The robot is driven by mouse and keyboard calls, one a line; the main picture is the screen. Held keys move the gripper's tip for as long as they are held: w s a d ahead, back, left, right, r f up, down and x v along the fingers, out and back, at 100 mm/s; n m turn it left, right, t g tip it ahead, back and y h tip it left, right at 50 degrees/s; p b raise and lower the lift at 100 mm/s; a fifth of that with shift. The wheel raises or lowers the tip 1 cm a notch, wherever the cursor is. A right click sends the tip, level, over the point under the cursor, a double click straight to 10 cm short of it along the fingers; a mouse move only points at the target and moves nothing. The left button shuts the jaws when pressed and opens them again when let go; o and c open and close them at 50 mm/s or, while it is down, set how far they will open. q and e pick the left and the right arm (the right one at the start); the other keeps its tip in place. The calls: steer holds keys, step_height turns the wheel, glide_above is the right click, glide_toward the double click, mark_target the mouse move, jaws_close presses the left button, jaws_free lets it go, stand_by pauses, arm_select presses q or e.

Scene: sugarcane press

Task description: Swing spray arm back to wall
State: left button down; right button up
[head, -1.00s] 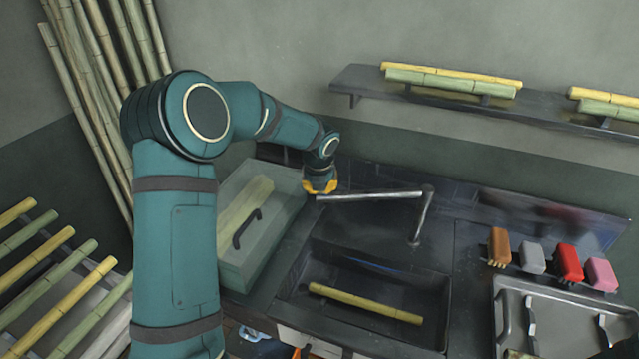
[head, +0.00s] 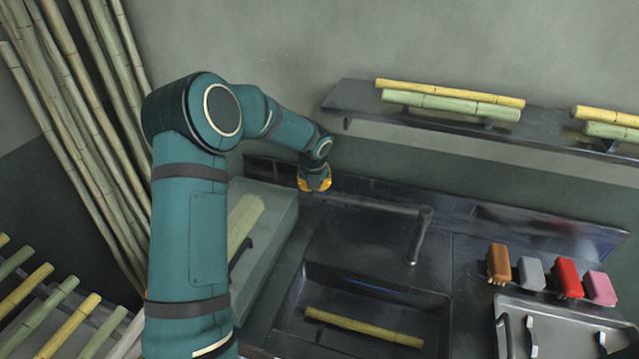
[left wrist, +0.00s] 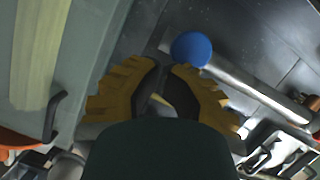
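The spray arm (head: 370,204) is a grey metal tube that reaches left from an upright post beside the sink. Its free end is by my left gripper (head: 314,183), close to the back wall panel. In the left wrist view the tube (left wrist: 255,88) runs down to the right, and a blue ball (left wrist: 191,49) sits near its end, just beyond my fingertips (left wrist: 171,72). The yellow fingers are close together with only a narrow gap and nothing clearly held between them. I cannot tell whether they touch the tube. My right gripper is out of view.
The sink (head: 375,292) holds a yellow cane (head: 365,327). A clear bin (head: 268,215) stands left of it. A shelf (head: 350,97) with canes hangs above. Coloured brushes (head: 568,277) and a metal tray (head: 565,325) are at right. Tall canes lean at far left.

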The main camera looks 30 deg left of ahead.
arm_select(q)
steer(key=shift+w+a+f, duration=0.2)
steer(key=shift+w+f, duration=0.05)
steer(key=shift+f, duration=0.15)
stand_by(0.3)
